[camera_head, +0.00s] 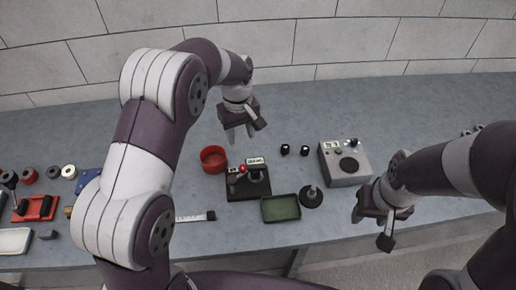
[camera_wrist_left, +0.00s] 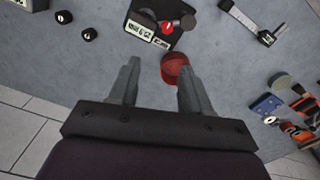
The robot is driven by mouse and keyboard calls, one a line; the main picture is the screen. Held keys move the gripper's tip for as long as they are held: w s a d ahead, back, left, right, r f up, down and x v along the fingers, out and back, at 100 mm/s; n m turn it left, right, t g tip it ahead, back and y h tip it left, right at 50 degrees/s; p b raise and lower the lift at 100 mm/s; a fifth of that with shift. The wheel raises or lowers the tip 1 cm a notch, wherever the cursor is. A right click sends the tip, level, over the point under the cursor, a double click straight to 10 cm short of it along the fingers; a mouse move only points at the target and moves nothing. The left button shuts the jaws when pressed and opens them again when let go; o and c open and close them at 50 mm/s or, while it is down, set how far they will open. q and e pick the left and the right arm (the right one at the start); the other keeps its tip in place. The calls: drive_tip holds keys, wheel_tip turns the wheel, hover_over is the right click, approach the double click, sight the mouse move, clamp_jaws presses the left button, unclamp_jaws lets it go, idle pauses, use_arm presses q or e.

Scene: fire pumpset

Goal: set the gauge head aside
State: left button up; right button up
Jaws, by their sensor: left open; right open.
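The black pump-set block (camera_head: 248,184) stands mid-table with a pale label, a red knob (camera_head: 243,168) and dark parts on top. I cannot tell which part is the gauge head. The block also shows at the top of the left wrist view (camera_wrist_left: 150,28). My left gripper (camera_head: 239,134) is open and empty, above the table behind the block. In the left wrist view its fingers (camera_wrist_left: 158,66) point toward the block and a red bowl (camera_wrist_left: 174,66). My right gripper (camera_head: 372,226) is open and empty, near the front edge, right of the black round stand (camera_head: 311,197).
A green tray (camera_head: 281,208) lies in front of the block. A ruler-like tool (camera_head: 195,217) and a red holder (camera_head: 36,209) lie left. The back of the table is clear.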

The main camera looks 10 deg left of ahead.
sight(242, 166)
use_arm(q)
drive_tip(key=shift+n, duration=0.5)
drive_tip(key=f+p, duration=0.1)
drive_tip(key=f, duration=0.2)
drive_tip(key=s+f+p, duration=0.1)
drive_tip(key=f, duration=0.3)
drive_tip(key=f+p, duration=0.1)
drive_tip(key=f, duration=0.3)
drive_tip(key=shift+s+d+f, duration=0.15)
drive_tip(key=shift+s, duration=0.15)
drive_tip(key=shift+s+d+f, duration=0.1)
drive_tip(key=shift+s+f, duration=0.1)
drive_tip(key=shift+f, duration=0.1)
use_arm(e)
drive_tip(key=r, duration=0.1)
drive_tip(key=s+r, duration=0.1)
drive_tip(key=r, duration=0.1)
drive_tip(key=shift+s+d, duration=0.15)
drive_tip(key=shift+d, duration=0.15)
use_arm(q)
drive_tip(key=shift+w, duration=0.15)
clamp_jaws()
